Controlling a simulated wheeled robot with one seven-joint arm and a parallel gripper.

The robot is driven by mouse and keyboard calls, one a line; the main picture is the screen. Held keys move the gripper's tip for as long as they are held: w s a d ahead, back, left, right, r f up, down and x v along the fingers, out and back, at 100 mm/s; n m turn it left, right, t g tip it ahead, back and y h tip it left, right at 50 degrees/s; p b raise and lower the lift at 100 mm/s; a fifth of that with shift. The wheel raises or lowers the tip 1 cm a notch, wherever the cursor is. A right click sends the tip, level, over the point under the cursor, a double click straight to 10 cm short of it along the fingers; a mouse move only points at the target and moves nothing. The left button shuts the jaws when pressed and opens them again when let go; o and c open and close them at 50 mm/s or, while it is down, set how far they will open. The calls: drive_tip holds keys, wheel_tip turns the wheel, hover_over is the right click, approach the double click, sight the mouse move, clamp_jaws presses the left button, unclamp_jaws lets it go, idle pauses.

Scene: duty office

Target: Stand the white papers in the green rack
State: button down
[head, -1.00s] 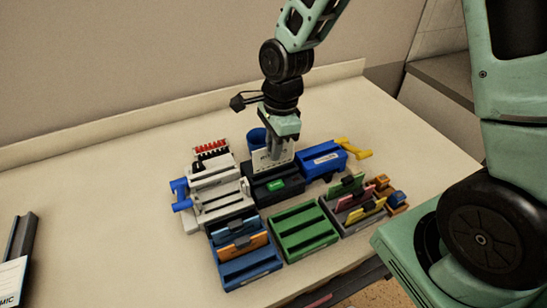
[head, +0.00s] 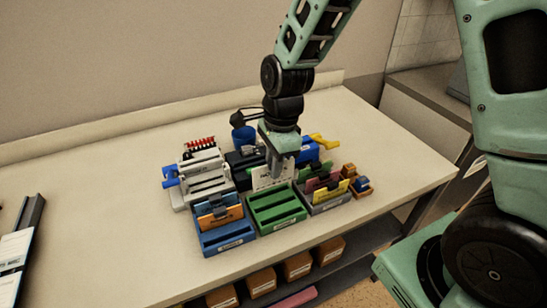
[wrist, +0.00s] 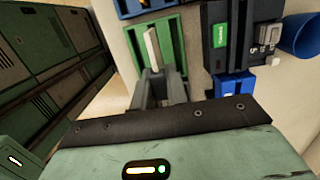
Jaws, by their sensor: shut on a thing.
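The green rack (head: 278,216) stands at the front of the table, between the blue rack and the grey rack. Its long slots show bare in the head view. My gripper (head: 276,172) points down behind the rack's back edge and is shut on the white papers (head: 264,180). The papers stand upright, partly hidden by the fingers. In the wrist view the papers (wrist: 152,46) show edge-on beyond my fingertips (wrist: 158,78) and overlap the green rack (wrist: 173,46). I cannot tell whether they touch it.
The blue rack (head: 228,240) holds blue and orange folders at left. The grey rack (head: 325,207) holds coloured folders at right. A white machine (head: 205,187), a black device (head: 240,158) and a blue cup (head: 243,136) stand behind.

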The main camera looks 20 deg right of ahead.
drive_tip(key=shift+s+f+b, duration=0.2)
drive_tip(key=shift+f+b, duration=1.65)
drive_tip(key=shift+f, duration=0.35)
drive_tip(key=shift+s+f+b, duration=0.2)
drive_tip(key=shift+f+b, duration=1.65)
drive_tip(key=shift+f, duration=0.35)
drive_tip(key=c, duration=1.3)
unclamp_jaws()
drive_tip(key=shift+r, duration=0.2)
wheel_tip(320, 180, up, 9)
drive_tip(key=p, duration=0.8)
drive_tip(key=shift+f, duration=0.1)
